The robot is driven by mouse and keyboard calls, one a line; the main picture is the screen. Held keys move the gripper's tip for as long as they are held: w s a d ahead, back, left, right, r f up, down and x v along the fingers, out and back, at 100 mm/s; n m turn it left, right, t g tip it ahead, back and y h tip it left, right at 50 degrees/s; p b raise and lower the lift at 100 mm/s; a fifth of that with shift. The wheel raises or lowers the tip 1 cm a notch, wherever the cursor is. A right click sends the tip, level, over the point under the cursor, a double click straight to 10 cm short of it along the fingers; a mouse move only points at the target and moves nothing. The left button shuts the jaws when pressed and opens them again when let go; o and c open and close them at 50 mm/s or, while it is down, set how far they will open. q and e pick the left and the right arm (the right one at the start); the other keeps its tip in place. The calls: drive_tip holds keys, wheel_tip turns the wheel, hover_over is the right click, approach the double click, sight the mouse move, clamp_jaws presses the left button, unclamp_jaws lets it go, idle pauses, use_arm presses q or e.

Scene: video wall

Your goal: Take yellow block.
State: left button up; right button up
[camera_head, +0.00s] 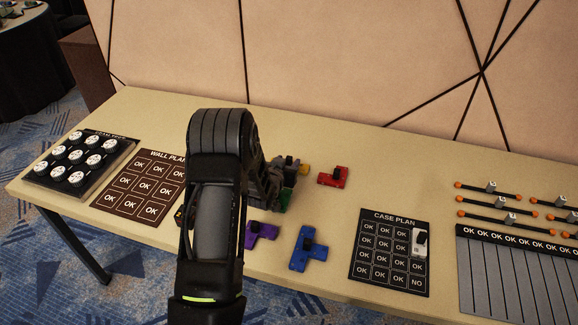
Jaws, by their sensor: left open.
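A yellow-orange block (305,169) lies on the table just right of my left gripper, mostly hidden behind it. My left gripper (286,172) is open, low over the middle of the table. Its fingers overlap the yellow block and a green block (284,199) in the picture; I cannot tell whether it touches either. My left arm hides the table below and left of the gripper. My right gripper is not in view.
A red block (333,176), a purple block (261,232) and a blue block (308,250) lie nearby. A wall plan board (128,205) and a tray of round knobs (75,160) are left. A case plan board (366,275) and orange-tipped rods (488,192) are right.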

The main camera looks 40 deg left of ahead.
use_arm(q)
drive_tip(key=shift+c, duration=0.5)
clamp_jaws()
idle(0.9)
